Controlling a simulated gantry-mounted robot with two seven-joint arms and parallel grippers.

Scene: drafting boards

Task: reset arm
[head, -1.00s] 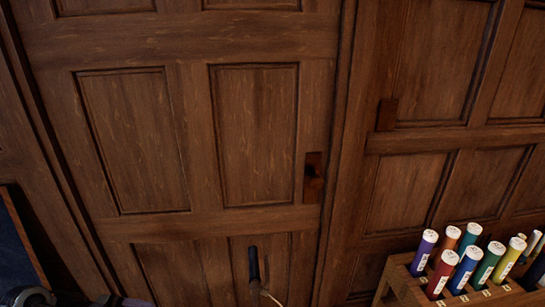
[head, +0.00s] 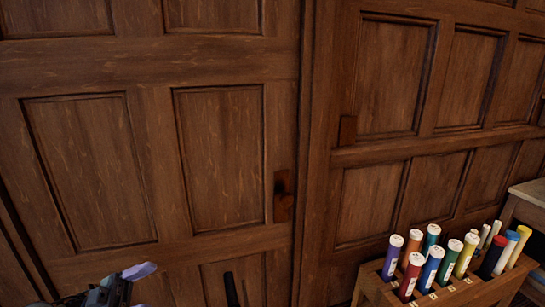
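The task names no object. My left gripper (head: 135,285) shows at the bottom left edge of the head view, in front of a wooden door. One pale lavender finger is clear; the rest is cut off by the frame's bottom edge, so I cannot tell whether it is open or shut. Nothing is seen held in it. My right gripper is not in view.
A panelled wooden door (head: 152,170) with a small knob plate (head: 284,195) fills the left. A wooden rack (head: 377,290) of several coloured tubes stands at the lower right, beside a pale-topped table (head: 530,192). A dark upright stick (head: 231,290) shows at the bottom.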

